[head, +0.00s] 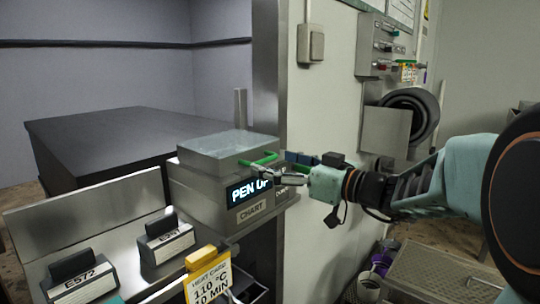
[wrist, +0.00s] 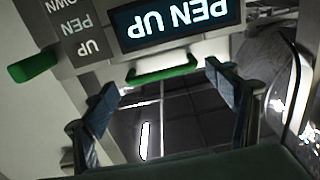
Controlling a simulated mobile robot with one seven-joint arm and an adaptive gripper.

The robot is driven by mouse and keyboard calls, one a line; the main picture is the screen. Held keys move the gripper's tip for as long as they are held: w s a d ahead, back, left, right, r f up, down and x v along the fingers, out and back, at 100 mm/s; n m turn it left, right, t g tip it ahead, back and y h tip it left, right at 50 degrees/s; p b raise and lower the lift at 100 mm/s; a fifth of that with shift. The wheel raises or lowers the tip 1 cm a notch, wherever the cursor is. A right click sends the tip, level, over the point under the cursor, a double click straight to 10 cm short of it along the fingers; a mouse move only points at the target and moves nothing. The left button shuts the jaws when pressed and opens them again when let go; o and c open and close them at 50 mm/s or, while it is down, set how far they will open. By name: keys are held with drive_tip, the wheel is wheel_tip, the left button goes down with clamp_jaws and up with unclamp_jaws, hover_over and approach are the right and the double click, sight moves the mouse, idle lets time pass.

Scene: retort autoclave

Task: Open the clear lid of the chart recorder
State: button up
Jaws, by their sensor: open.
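The chart recorder (head: 218,196) is a grey metal box with a lit "PEN UP" display and a "CHART" label. Its clear lid (head: 225,143) looks closed on top. A green handle (head: 262,160) is at the lid's front edge; what appears to be this handle also shows in the wrist view (wrist: 163,75). My gripper (head: 274,166) is at the recorder's front right. In the wrist view my gripper (wrist: 163,82) is open, with a dark finger on each side of the green handle and visible gaps. Contact cannot be told in the head view.
A second green piece (wrist: 33,67) sits beside the DOWN/PEN/UP label. Black-handled holders marked E572 (head: 72,265) and E251 (head: 166,238) and a yellow card (head: 207,280) are in front left. A dark table (head: 110,135) stands behind; a wall control box (head: 383,45) is right.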

sight(266, 160)
drive_tip(key=shift+p+x, duration=0.35)
drive_tip(key=shift+x, duration=1.3)
